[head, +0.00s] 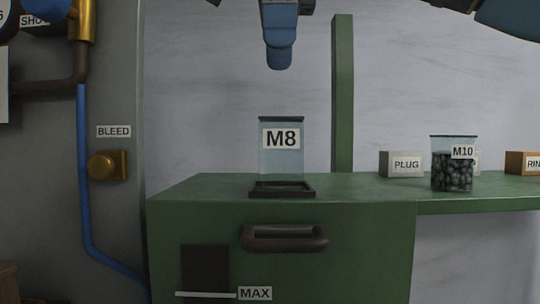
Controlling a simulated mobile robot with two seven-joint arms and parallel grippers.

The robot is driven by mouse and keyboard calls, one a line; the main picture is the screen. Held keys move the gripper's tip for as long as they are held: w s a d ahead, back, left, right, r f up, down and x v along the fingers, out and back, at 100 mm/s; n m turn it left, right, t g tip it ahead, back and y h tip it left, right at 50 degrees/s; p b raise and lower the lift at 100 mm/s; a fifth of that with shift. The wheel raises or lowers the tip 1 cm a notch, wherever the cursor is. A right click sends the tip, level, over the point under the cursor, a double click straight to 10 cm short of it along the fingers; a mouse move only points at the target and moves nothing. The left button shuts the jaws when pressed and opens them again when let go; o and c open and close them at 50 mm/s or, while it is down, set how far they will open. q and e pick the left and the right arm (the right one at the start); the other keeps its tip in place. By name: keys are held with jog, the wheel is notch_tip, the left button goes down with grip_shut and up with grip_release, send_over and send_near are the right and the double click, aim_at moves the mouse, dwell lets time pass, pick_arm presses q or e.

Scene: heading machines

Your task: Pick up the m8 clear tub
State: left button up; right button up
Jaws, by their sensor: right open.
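The clear M8 tub (281,163) stands upright in a dark shallow holder (282,194) on top of the green cabinet. It has a dark rim and a white M8 label, and it looks empty. My right gripper (279,62) hangs above the tub at the top of the picture, its blue fingers pointing down. The fingers overlap from this angle. It is open, holds nothing and is clear of the tub. My left gripper is not seen.
A tub of dark pieces marked M10 (451,172) stands on the green shelf to the right, near a PLUG box (401,164) and an orange box (522,163). A green post (342,95) rises behind. Pipes and a BLEED knob (107,166) are at left.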

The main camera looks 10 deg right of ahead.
jog(key=b, duration=0.2)
send_over(281, 141)
jog(key=w, duration=0.2)
jog(key=f, duration=0.4)
jog(key=shift+s+d+f, duration=0.25)
jog(key=shift+d+f, duration=0.05)
jog(key=shift+d, duration=0.05)
jog(key=f, duration=0.1)
jog(key=w+f, duration=0.1)
jog(key=f, duration=0.1)
jog(key=shift+d+f, duration=0.1)
jog(key=shift+f, duration=0.4)
jog(key=f, duration=0.2)
jog(key=f+p, duration=0.1)
jog(key=f, duration=0.1)
jog(key=shift+w+f, duration=0.2)
jog(key=shift+f, duration=0.1)
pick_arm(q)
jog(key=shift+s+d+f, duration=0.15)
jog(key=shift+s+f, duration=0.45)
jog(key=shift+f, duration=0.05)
pick_arm(e)
jog(key=shift+s, duration=0.1)
jog(key=c, duration=0.3)
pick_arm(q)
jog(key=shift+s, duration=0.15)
pick_arm(e)
jog(key=c, duration=1)
jog(key=shift+o, duration=0.2)
jog(key=shift+r, duration=0.1)
